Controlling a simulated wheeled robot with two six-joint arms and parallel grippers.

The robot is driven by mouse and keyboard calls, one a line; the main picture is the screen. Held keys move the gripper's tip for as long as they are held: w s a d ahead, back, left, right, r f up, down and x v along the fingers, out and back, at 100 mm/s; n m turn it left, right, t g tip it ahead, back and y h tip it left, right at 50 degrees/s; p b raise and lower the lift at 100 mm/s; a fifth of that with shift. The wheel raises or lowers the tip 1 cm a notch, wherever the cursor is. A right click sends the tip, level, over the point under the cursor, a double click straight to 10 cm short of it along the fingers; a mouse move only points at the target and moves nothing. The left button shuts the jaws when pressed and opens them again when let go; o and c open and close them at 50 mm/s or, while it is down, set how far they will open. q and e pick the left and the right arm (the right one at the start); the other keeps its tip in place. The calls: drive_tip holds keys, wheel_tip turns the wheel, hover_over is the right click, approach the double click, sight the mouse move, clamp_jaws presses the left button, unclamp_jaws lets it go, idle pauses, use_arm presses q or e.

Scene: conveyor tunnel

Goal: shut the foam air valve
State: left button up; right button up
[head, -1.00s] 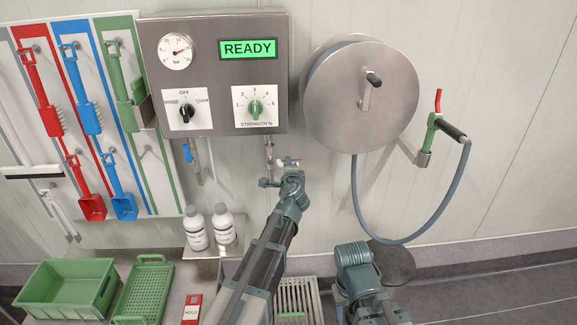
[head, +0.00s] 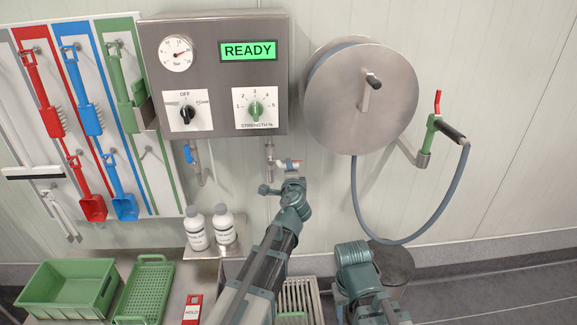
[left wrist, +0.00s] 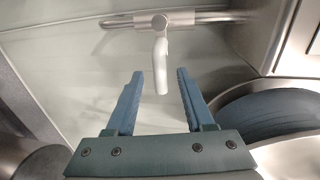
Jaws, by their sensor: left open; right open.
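The lever sticks out across the pipe (left wrist: 195,18). A second, blue-handled valve (head: 188,153) hangs under the box's left side. My right gripper (head: 355,255) is low, beside the left arm, and holds nothing visible.
The steel control box (head: 215,75) reads READY. A hose reel (head: 360,98) is right of it, its hose hanging in a loop. White bottles (head: 224,226) stand on a shelf below left. Green crates (head: 65,288) are at the lower left.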

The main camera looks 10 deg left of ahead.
use_arm(q)
drive_tip(key=p+v, duration=0.1)
drive_tip(key=v, duration=0.9)
drive_tip(key=shift+p, duration=0.3)
